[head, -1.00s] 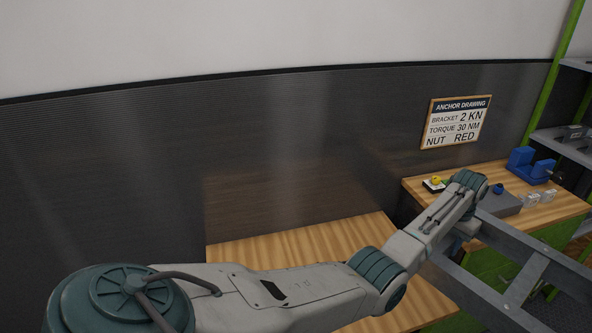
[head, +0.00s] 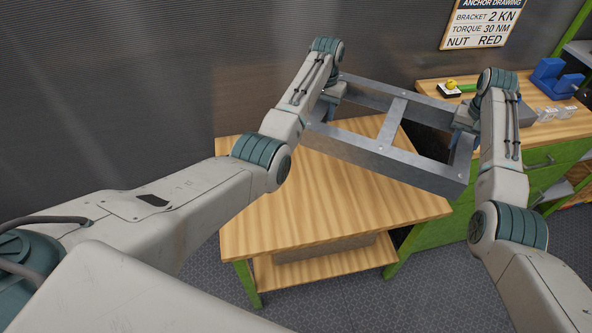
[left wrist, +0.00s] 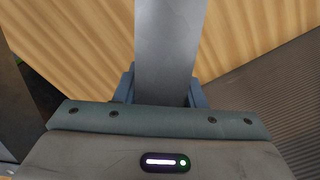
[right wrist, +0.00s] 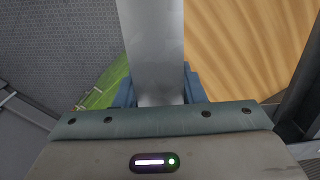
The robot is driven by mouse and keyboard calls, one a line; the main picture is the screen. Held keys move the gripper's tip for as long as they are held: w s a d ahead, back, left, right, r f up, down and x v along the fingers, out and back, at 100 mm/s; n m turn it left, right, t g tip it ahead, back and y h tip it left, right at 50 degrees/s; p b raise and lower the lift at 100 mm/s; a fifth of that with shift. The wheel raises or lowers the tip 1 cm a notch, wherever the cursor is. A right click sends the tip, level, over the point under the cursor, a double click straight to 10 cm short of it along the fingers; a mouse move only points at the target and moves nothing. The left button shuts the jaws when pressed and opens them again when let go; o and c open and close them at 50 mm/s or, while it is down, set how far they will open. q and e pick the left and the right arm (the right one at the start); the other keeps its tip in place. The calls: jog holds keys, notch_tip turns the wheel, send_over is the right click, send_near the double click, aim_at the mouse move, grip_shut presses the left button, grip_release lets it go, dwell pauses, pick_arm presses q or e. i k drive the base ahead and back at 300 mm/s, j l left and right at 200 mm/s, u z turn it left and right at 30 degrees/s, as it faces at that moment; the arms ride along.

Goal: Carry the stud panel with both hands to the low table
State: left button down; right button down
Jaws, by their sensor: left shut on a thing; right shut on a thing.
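The stud panel (head: 347,149) is a grey metal frame with a cross stud. It hangs level between my arms in the head view, over the back part of the low table (head: 290,215), which has a wooden top and green legs. Whether it touches the top cannot be told. My left gripper (head: 328,104) is shut on its left end. My right gripper (head: 464,135) is shut on its right end. The held end bar shows between blue fingers in the left wrist view (left wrist: 168,50) and the right wrist view (right wrist: 152,50).
A green workbench (head: 545,173) with a wooden top stands right of the low table, bearing a blue vise-like object (head: 553,78) and small parts. A dark wall (head: 150,90) with an anchor drawing sign (head: 483,22) is behind. The table's front top is bare.

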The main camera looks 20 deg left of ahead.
aim_at(328, 183)
jog(key=l+u, duration=0.9)
jog(key=l, duration=0.3)
jog(key=k+l+u, duration=0.2)
jog(key=l, duration=0.3)
jog(key=i+l+u, duration=0.2)
jog(key=k+j, duration=0.05)
jog(key=k, duration=0.05)
